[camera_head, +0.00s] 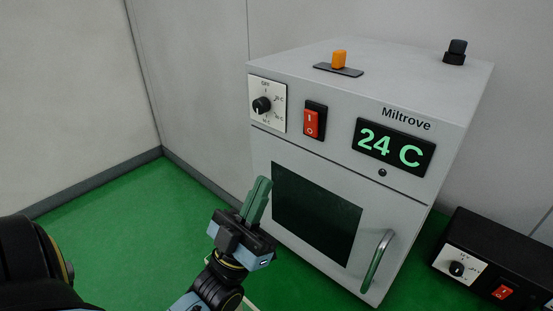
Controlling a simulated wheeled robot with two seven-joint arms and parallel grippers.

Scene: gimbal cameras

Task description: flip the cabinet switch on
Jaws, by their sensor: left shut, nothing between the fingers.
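A light grey cabinet (350,177) marked Miltrove stands on the green surface. A red rocker switch (312,121) in a black frame is on its upper front, marked I at the top and O at the bottom. I cannot tell which side is pressed in. My left gripper (262,182) is shut and empty, with its green fingers pointing up. In the picture it is in front of the cabinet door, below and left of the switch, apart from it. My right gripper is not in view.
A dial (262,105) is left of the switch and a green 24 C display (393,147) is right of it. An orange toggle (338,60) and black knob (456,52) are on top. A door handle (377,261) sticks out. A black box (500,262) stands at right.

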